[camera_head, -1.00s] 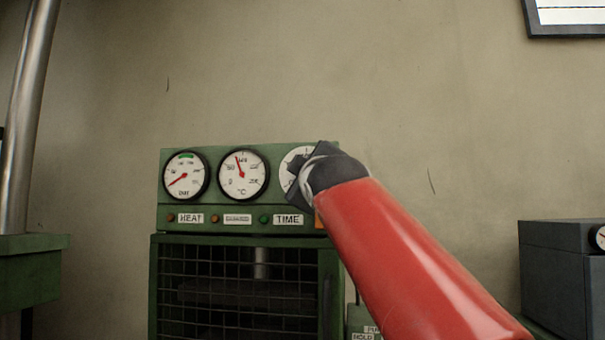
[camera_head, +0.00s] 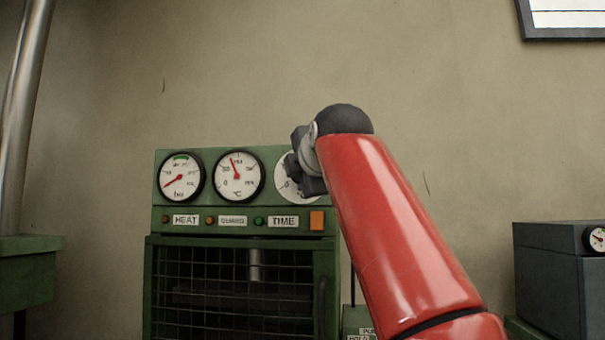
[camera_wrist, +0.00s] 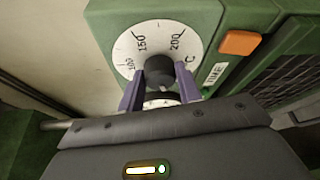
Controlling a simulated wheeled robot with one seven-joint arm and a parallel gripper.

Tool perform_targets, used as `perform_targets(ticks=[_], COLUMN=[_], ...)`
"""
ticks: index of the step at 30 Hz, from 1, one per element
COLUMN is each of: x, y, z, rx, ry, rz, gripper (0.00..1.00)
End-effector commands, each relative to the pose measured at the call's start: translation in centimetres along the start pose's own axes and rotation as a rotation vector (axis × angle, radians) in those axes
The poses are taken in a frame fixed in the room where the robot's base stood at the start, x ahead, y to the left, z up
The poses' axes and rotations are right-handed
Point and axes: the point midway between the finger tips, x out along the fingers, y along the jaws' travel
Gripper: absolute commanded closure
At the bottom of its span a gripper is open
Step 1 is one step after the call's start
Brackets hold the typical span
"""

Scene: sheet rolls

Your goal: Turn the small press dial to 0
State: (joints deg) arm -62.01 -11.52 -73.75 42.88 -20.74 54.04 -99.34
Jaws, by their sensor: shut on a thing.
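The press dial (camera_wrist: 132,52) has a white face marked 100, 150, 200 and °C, with a dark round knob (camera_wrist: 159,70) at its centre. Part of the white face also shows in the head view (camera_head: 283,186) at the right end of the green press panel. My gripper (camera_wrist: 160,84) is shut on the knob, one purple finger on each side. In the head view my gripper (camera_head: 306,170) covers most of the dial. The lower part of the face is hidden, and I cannot tell which number the knob points to.
Two gauges with red needles, one at the left (camera_head: 180,177) and one in the middle (camera_head: 238,177), sit beside the dial. An orange button (camera_head: 317,220) is below it. A mesh guard (camera_head: 215,290) fills the press front. A grey box (camera_head: 550,270) stands at right.

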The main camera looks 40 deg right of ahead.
Motion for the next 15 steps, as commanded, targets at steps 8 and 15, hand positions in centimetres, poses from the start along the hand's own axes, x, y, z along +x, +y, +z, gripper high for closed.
perform_targets(ticks=[8, 15], x=[0.07, 0.08], y=[0.08, 0.11], z=[-0.28, -0.2], rx=[-0.109, -0.18], ry=[0.007, 0.005], rz=[-0.046, -0.075], gripper=[0.89, 0.89])
